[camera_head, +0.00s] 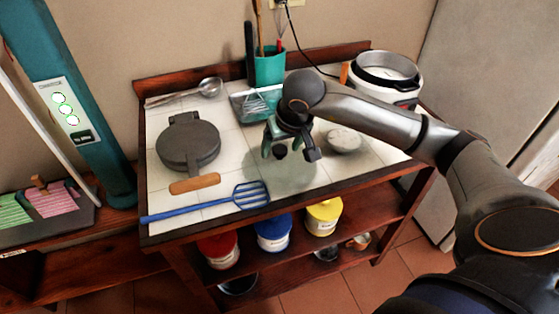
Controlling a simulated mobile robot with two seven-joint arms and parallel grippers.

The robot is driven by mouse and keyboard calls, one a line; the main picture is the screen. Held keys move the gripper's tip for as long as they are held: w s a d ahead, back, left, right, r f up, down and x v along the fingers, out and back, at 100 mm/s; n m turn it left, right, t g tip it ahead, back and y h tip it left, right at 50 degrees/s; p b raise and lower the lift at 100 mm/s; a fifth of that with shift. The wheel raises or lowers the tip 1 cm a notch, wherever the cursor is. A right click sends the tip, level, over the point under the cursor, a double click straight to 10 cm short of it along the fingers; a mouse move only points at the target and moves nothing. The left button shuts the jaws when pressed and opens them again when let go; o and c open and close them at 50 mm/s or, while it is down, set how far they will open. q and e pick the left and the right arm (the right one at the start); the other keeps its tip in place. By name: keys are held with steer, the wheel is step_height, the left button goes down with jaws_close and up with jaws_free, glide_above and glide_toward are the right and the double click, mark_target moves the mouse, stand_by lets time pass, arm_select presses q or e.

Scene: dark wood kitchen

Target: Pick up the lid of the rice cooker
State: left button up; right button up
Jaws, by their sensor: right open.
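The glass lid (290,180) lies on the white tiled top of the wooden cart, a see-through disc with a black knob (280,152). The white rice cooker (385,76) stands at the back right corner of the cart, its top uncovered and its inner pot showing. My right gripper (289,153) reaches in from the right and points down over the lid. Its fingers are apart, with the knob showing between them; whether they touch it I cannot tell. My left gripper is not in view.
A round dark pan (188,147) with a wooden handle sits at left, near a blue slotted spatula (250,195). A pale round object (344,140) lies right of the lid.

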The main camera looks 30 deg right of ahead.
steer(key=shift+c, duration=0.2)
jaws_close()
stand_by(0.4)
steer(key=shift+r, duration=0.1)
stand_by(0.6)
